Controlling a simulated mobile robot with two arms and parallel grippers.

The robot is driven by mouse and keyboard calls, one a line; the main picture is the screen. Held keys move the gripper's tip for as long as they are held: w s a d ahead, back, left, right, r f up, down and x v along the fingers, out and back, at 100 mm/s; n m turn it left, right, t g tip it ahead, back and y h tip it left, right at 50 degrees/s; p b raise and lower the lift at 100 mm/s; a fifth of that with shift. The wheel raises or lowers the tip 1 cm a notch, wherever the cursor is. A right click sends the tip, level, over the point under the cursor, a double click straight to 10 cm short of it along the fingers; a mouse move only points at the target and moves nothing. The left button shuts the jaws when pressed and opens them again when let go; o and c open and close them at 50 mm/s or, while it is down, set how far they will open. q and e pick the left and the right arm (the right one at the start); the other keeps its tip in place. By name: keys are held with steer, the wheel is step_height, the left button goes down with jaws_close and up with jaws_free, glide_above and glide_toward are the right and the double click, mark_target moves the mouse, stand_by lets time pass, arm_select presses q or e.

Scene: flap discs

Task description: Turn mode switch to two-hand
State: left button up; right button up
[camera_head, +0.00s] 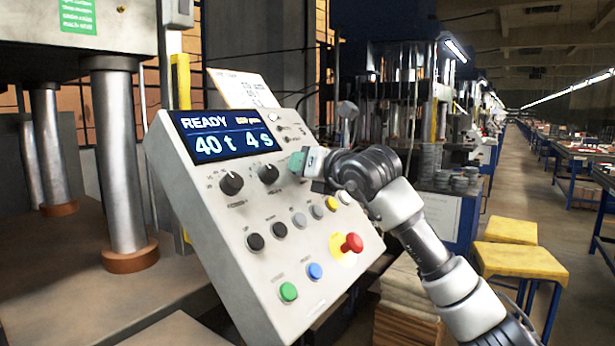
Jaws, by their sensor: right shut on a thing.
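The control panel (213,210) is a tilted pale box with a lit display (225,134) reading "READY", "40 t" and "4 s". Two black rotary knobs (231,183) and (268,173) sit below the display. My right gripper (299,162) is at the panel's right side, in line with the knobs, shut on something. The gripper hides what it holds, so I cannot tell whether it is the mode switch or which way that points. My left gripper is not in view.
A red mushroom button (351,243) stands out at the lower right, with green (288,292) and blue (315,271) buttons below. Press columns (118,160) stand left. Yellow stools (520,262) and an open aisle lie right.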

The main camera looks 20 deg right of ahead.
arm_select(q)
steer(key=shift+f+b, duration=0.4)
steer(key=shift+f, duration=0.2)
arm_select(e)
steer(key=shift+m+h, duration=0.6)
steer(key=shift+m, duration=0.2)
steer(key=shift+r+m, duration=0.1)
steer(key=shift+m, duration=0.2)
steer(key=o, duration=0.9)
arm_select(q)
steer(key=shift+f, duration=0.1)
arm_select(e)
steer(key=b+v, duration=0.1)
steer(key=v, duration=0.3)
steer(key=shift+s, duration=0.3)
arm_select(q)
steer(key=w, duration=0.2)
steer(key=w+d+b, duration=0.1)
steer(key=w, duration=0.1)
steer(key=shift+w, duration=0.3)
arm_select(e)
steer(key=v, duration=0.6)
steer(key=shift+s, duration=0.15)
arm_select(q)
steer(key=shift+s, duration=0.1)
